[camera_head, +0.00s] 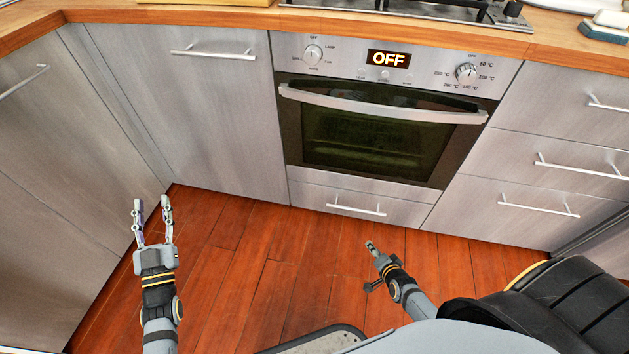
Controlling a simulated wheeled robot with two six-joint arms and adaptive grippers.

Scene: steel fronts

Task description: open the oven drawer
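The oven drawer (310,194) is the low steel front under the oven and appears shut, flush with the fronts beside it. Its bar handle (356,210) runs across its middle. My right gripper (369,267) is in front of and below this handle, apart from it. Its fingers look spread and empty, seen at a steep angle. My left gripper (152,205) is further left, over the floor in front of the left cabinet. Its two fingers are apart with nothing between them.
The oven (365,135) has a long handle (380,105) and a display reading OFF. A cabinet door (195,120) is on the left and several drawers (540,170) are on the right, all shut. The wooden floor (260,260) in front is clear. A hob (430,10) is on the counter.

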